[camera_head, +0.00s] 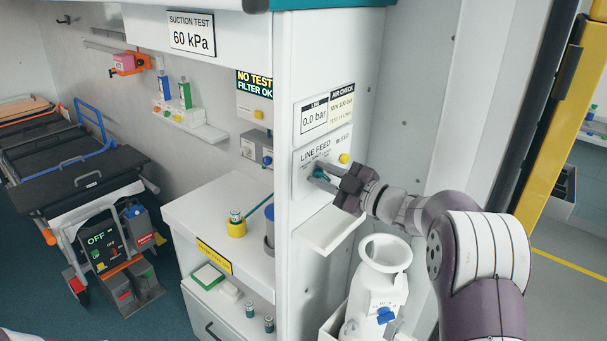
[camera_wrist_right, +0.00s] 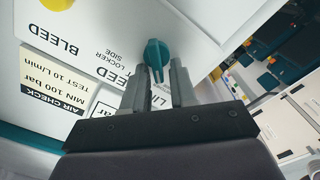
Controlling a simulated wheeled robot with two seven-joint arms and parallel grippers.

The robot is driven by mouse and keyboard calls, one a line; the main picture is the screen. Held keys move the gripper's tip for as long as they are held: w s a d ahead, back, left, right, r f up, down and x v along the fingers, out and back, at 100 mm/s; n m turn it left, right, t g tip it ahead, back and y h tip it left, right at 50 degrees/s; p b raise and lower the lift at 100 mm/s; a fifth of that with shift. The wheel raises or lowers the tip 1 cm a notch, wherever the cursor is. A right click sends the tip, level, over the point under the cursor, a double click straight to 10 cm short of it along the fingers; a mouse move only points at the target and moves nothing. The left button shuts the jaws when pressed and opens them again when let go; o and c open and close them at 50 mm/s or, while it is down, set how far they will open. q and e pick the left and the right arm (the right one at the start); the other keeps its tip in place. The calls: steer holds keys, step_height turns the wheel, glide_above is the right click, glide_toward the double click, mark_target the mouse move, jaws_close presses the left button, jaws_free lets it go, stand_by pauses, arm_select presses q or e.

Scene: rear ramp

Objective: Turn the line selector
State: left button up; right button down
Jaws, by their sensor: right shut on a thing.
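The line selector (camera_head: 319,172) is a small teal knob on the white LINE FEED panel (camera_head: 307,184) on the side of the white cabinet. It also shows in the right wrist view (camera_wrist_right: 155,50), where its narrow handle runs down between the fingers. My right gripper (camera_head: 325,176) reaches in from the right and is shut on this knob. In the wrist view, the right gripper's fingers (camera_wrist_right: 160,78) stand on both sides of the handle and hide part of it and of the panel lettering. My left gripper is not in view.
A yellow button (camera_head: 344,158) sits beside the selector, and a gauge reading 0.0 bar (camera_head: 314,116) is above. A yellow-edged post (camera_head: 560,120) stands at right.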

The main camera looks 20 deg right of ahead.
steer(key=shift+d+f, duration=0.1)
steer(key=c, duration=1.2)
jaws_free()
steer(key=shift+s+d, duration=0.3)
steer(key=b+v, duration=0.3)
steer(key=v, duration=0.9)
steer(key=shift+s, duration=0.25)
steer(key=shift+w, duration=0.15)
